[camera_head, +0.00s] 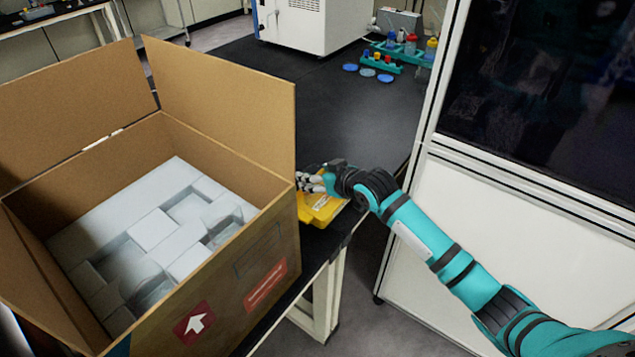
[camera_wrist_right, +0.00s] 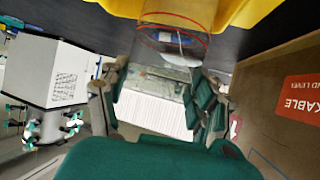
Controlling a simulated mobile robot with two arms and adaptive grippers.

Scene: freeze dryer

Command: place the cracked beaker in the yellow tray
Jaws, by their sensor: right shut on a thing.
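The yellow tray (camera_head: 322,208) lies on the dark bench just right of the cardboard box, partly hidden by the box and my right gripper. The tray also shows at the top edge of the right wrist view (camera_wrist_right: 255,12). My right gripper (camera_head: 312,182) is over the tray. In the right wrist view my right gripper (camera_wrist_right: 160,85) is shut on the clear beaker (camera_wrist_right: 178,22), which has a thin red ring and stands out between the fingers toward the tray. I cannot tell whether the beaker touches the tray, and no crack is clear. My left gripper is not in view.
An open cardboard box (camera_head: 268,255) with white foam blocks stands close left of the tray. A tall white cabinet (camera_head: 500,215) is at right. A teal rack (camera_head: 380,64) and blue dishes are farther back. The bench (camera_head: 330,110) behind the tray is clear.

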